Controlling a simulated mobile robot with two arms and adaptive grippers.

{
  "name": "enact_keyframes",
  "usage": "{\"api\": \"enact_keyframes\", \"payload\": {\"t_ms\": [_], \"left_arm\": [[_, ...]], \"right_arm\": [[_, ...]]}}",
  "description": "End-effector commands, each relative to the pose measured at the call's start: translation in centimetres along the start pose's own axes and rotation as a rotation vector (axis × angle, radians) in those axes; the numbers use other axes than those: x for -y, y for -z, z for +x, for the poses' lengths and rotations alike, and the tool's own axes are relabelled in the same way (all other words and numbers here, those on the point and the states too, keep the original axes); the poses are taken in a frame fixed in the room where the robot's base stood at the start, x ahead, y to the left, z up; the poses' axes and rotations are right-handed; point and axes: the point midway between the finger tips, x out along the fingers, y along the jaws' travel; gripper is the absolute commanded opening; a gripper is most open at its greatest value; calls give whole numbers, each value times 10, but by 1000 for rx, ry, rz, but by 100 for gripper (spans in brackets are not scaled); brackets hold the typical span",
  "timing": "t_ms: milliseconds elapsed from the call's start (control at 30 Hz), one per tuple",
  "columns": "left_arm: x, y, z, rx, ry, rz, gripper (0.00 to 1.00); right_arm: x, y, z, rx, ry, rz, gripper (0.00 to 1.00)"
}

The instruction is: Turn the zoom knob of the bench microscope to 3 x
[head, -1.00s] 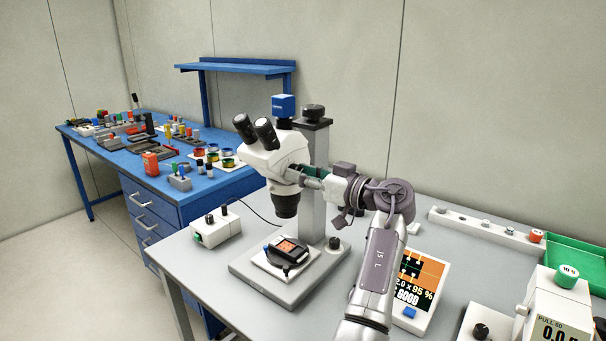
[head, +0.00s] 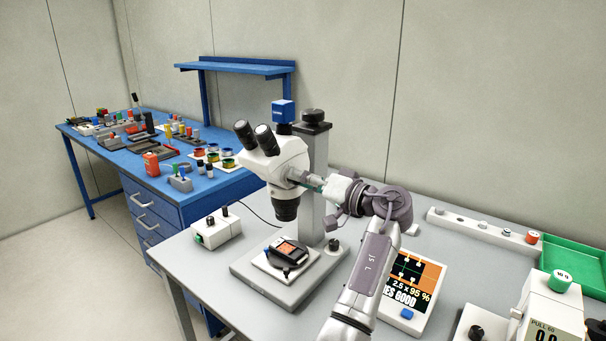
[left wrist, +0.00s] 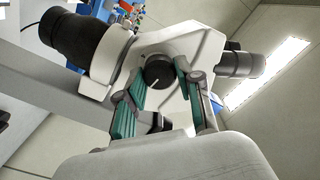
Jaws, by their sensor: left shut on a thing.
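The bench microscope (head: 270,167) is white with black eyepieces and stands upright on a grey post. Its black zoom knob (left wrist: 158,72) with a white pointer line faces the left wrist camera; the line points down and left in that view. My left gripper (head: 303,179) reaches the microscope's side from the right. In the left wrist view its teal-padded fingers (left wrist: 160,79) are shut on the knob, one on each side. The knob is mostly hidden in the head view. A screen (head: 412,285) reads "2.5 x" and "95 %", with the line below partly covered by my arm. My right gripper is out of view.
A dark device (head: 288,250) lies on the microscope's stage. A white control box (head: 217,231) stands to the left. A bonding machine (head: 553,310) and a green tray (head: 573,262) are at the right. A blue bench (head: 195,196) stands behind left.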

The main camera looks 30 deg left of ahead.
Motion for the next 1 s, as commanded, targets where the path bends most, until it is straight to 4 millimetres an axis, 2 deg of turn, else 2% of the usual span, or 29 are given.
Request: {"api": "enact_keyframes", "payload": {"t_ms": [200, 500, 1000], "left_arm": [[2, 3, 0, -3, 1, 170, 1], [1, 2, 1, -2, 2, 318, 1], [0, 1, 0, -3, 2, 368, 1]], "right_arm": [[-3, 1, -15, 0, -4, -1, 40], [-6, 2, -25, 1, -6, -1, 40], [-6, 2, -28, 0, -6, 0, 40]]}}
